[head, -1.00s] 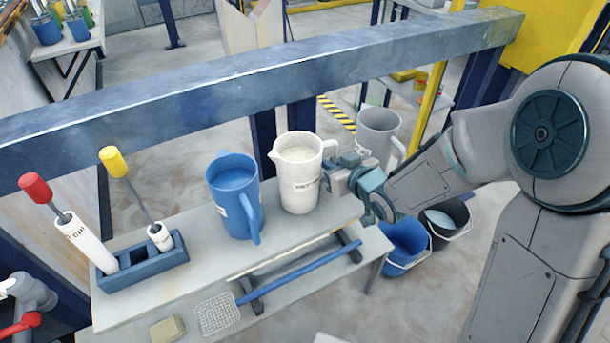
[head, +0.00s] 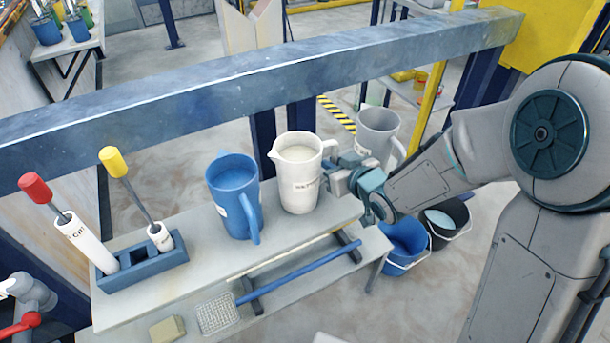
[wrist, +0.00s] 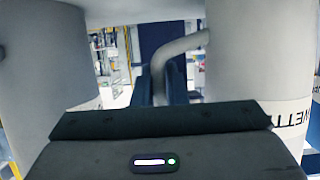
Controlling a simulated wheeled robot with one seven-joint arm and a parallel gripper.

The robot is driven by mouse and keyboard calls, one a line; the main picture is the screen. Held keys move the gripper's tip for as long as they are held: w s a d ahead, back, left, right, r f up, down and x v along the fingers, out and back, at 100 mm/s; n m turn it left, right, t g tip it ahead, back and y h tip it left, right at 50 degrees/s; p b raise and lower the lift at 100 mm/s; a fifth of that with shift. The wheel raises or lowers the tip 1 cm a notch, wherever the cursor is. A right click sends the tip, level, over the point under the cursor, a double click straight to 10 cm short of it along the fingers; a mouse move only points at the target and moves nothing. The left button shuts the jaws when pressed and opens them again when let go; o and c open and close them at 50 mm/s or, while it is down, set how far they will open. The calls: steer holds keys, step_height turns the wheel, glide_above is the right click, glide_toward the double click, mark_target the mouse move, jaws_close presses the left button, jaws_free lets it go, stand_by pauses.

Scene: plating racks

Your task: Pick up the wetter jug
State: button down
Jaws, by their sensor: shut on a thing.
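The wetter jug (head: 297,180) is white, with a label that reads "WETT" in the wrist view (wrist: 290,118). It stands upright on the grey shelf (head: 215,262), in the middle of the head view, with pale liquid inside. My gripper (head: 333,176) is at the right side of this jug, shut on its handle. The handle (wrist: 172,52) shows in the wrist view, curving down from the jug's wall between my fingers.
A blue jug (head: 232,198) stands close to the left, and a grey jug (head: 378,132) behind my gripper. A blue rail (head: 200,92) runs behind the jugs. A blue-handled mesh skimmer (head: 300,272) lies in front.

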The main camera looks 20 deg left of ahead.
mark_target(337, 151)
steer(key=shift+r, duration=0.15)
steer(key=shift+r, duration=0.5)
step_height(337, 151, up, 3)
steer(key=shift+r+p, duration=0.1)
steer(key=shift+p, duration=0.6)
steer(key=s+d+r+p, duration=0.1)
steer(key=d+r+p, duration=0.3)
steer(key=d, duration=0.7)
steer(key=shift+s+d+r+p, duration=0.3)
steer(key=shift+s+r, duration=0.1)
steer(key=shift+r, duration=0.95)
